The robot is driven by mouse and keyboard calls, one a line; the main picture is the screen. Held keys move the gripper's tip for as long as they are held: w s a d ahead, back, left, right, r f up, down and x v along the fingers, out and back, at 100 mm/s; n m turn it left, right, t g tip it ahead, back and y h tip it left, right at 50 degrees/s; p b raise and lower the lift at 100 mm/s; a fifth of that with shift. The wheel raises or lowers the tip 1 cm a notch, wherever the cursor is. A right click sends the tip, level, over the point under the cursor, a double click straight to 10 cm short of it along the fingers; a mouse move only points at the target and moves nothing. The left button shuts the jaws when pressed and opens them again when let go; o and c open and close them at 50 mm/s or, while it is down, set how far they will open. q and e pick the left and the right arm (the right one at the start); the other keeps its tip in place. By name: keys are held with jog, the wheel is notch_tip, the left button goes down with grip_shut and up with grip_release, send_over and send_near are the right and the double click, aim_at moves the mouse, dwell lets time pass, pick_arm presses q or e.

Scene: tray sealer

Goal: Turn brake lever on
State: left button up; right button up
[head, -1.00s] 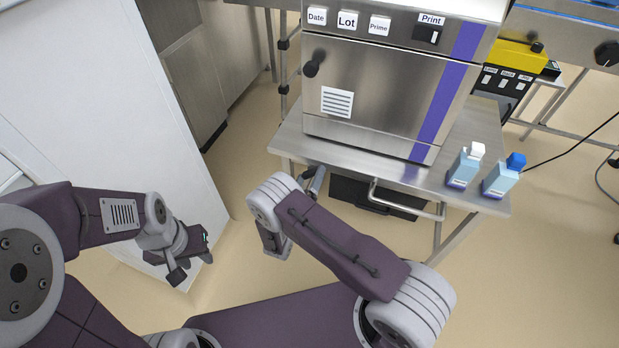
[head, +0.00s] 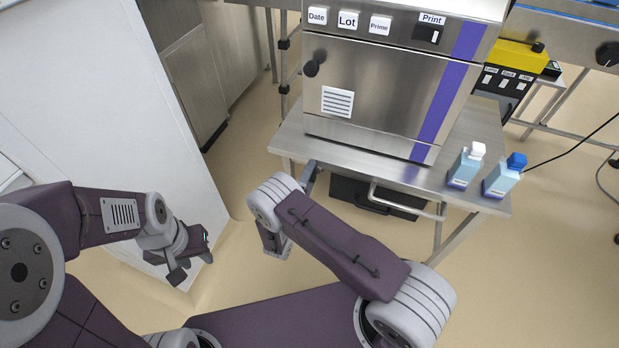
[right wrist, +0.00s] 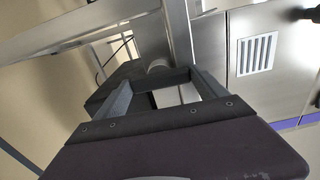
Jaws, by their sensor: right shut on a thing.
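My right gripper (right wrist: 160,74) is at the front edge of the steel table, with its two grey fingers bent in toward each other. Between the fingertips is the pale rounded end of a small part (right wrist: 157,64), which looks like the brake lever. Most of it is hidden behind the fingers. In the head view, my right forearm hides most of this gripper, and only a dark grey piece (head: 309,174) shows below the table edge. My left gripper (head: 190,268) hangs beside the white panel, away from the table; its jaws are not clear.
A steel tray sealer (head: 380,85) stands on the steel table (head: 285,137). Two bottles, one white-capped (head: 465,167) and one blue-capped (head: 503,177), stand at the table's right. A bent tube rail (head: 405,205) and a dark box (head: 345,190) are below. A white panel (head: 90,90) is at left.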

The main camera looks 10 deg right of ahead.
jog(key=shift+f, duration=0.1)
dwell(0.5)
jog(key=o, duration=1.3)
jog(key=p+v, duration=0.1)
jog(key=v, duration=0.8)
